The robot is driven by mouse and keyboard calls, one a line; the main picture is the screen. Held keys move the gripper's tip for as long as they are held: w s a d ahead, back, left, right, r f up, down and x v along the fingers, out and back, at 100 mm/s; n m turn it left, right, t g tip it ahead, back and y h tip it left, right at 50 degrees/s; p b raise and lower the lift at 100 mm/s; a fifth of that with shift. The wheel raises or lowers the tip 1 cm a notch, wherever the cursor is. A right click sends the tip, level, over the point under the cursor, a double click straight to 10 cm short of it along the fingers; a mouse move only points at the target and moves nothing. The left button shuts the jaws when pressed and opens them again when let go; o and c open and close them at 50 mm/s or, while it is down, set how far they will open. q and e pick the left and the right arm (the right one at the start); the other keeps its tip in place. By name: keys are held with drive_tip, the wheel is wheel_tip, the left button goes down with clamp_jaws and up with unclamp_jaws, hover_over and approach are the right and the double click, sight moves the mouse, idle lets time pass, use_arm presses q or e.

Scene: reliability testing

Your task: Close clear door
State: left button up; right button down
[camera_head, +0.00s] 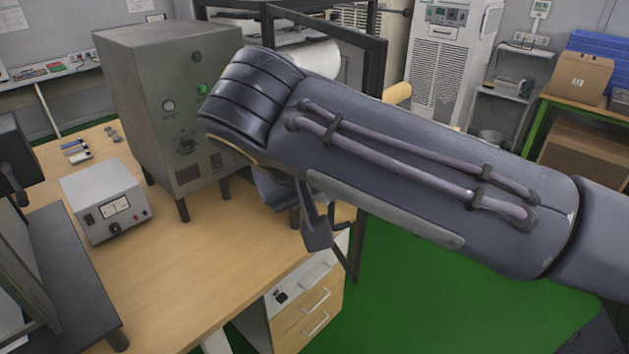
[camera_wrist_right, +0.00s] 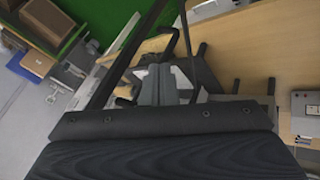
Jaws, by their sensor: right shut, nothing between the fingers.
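The clear door (camera_head: 376,62) has a dark frame and stands swung open at the right side of the grey test cabinet (camera_head: 150,75). My right arm crosses in front and hides much of it. My right gripper (camera_head: 320,236) is low beside the cabinet's front right, near the lower part of the door frame. Its fingers are shut and empty. In the right wrist view the gripper (camera_wrist_right: 165,84) points down past a dark bar (camera_wrist_right: 124,58) that looks like the door frame. I cannot tell whether they touch. My left gripper is not in view.
A white power supply box (camera_head: 105,200) stands on the wooden table (camera_head: 190,265), left of the cabinet. A drawer unit (camera_head: 300,305) is under the table's right edge. Green floor (camera_head: 420,310) is clear at the lower right.

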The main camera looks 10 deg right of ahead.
drive_tip(key=shift+w+d+f, duration=0.1)
drive_tip(key=shift+w+d, duration=0.1)
drive_tip(key=shift+d, duration=0.5)
drive_tip(key=shift+w+d+f, duration=0.1)
drive_tip(key=shift+w+d, duration=0.15)
drive_tip(key=shift+d, duration=0.45)
drive_tip(key=shift+w+d+f, duration=0.1)
drive_tip(key=shift+w+d, duration=0.1)
drive_tip(key=shift+d, duration=0.5)
